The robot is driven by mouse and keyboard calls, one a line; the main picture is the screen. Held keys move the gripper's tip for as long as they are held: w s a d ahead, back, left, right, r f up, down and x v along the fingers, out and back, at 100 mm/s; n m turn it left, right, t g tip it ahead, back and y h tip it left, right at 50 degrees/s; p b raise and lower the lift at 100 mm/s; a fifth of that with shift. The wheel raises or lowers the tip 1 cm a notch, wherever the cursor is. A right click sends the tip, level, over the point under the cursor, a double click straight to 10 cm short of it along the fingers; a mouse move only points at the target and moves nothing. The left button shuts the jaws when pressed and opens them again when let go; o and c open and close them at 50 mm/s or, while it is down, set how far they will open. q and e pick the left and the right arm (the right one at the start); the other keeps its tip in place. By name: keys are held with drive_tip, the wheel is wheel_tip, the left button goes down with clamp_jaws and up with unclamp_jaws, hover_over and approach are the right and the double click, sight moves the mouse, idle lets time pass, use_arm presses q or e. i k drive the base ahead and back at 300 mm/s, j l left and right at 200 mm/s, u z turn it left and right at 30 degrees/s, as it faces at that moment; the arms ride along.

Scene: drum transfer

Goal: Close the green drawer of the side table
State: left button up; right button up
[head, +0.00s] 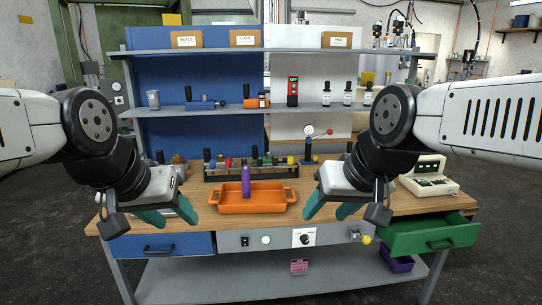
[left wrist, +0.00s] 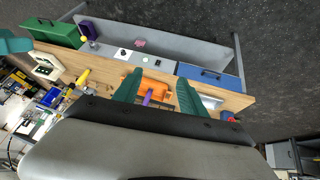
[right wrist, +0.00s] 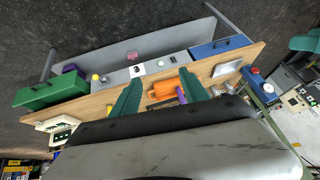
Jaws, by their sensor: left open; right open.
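The green drawer (head: 432,236) is at the right end of the workbench and stands pulled out, its dark handle on the front. It also shows at the left in the right wrist view (right wrist: 52,91) and in the left wrist view (left wrist: 58,33). My left gripper (head: 164,219) is open and empty above the bench's left part. My right gripper (head: 330,208) is open and empty above the bench, to the left of the green drawer and apart from it.
An orange tray (head: 252,207) with a purple item (head: 245,181) stands mid-bench. A blue drawer (head: 160,246) at the left is shut. A yellow knob (head: 366,240) sits beside the green drawer. A purple bin (head: 397,264) stands below. A beige device (head: 430,178) stands above the drawer.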

sight(414, 234)
drive_tip(key=z, duration=1.6)
drive_tip(key=i+l, duration=0.15)
drive_tip(key=i, duration=0.4)
drive_tip(key=i+l+z, duration=0.15)
drive_tip(key=i, duration=0.4)
